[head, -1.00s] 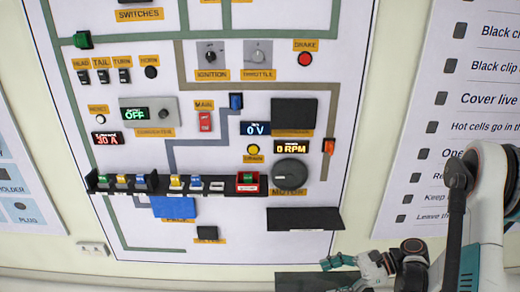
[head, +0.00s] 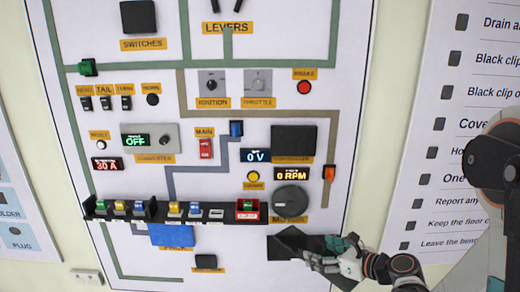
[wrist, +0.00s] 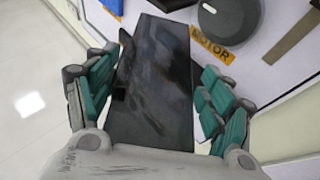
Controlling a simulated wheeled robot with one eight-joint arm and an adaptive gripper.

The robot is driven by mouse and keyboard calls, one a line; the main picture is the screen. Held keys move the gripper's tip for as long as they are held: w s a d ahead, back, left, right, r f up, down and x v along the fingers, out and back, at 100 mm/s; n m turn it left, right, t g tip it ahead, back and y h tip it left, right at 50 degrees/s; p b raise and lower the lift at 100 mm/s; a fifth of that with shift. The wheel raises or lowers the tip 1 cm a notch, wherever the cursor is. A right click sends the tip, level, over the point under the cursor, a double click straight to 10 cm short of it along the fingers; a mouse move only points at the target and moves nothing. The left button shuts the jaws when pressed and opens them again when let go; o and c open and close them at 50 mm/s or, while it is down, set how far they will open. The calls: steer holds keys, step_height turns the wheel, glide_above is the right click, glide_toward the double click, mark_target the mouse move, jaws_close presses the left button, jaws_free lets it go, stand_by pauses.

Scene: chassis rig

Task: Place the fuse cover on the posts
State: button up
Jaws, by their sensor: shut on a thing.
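The fuse cover (wrist: 152,85) is a dark, flat, glossy plate between the fingers of my gripper (head: 335,255). In the wrist view my gripper (wrist: 155,105) has its green-padded fingers along both long sides of the plate. In the head view the cover is tilted and partly hidden by my fingers, in front of the lower right of the board below the motor knob. The fuse row (head: 150,217) is a black strip with several coloured fuses, to the left of my gripper. I cannot clearly make out the posts.
The round motor knob (head: 290,201) is above, and the blue pack (head: 171,235) is left.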

step_height(320, 180, up, 8)
steer(key=d+m+t+h, duration=0.1)
steer(key=m+t+h, duration=0.1)
steer(key=m+h, duration=0.2)
steer(key=shift+w+d+r+h, duration=0.15)
steer(key=shift+w+d+h, duration=0.05)
steer(key=shift+d+h, duration=0.1)
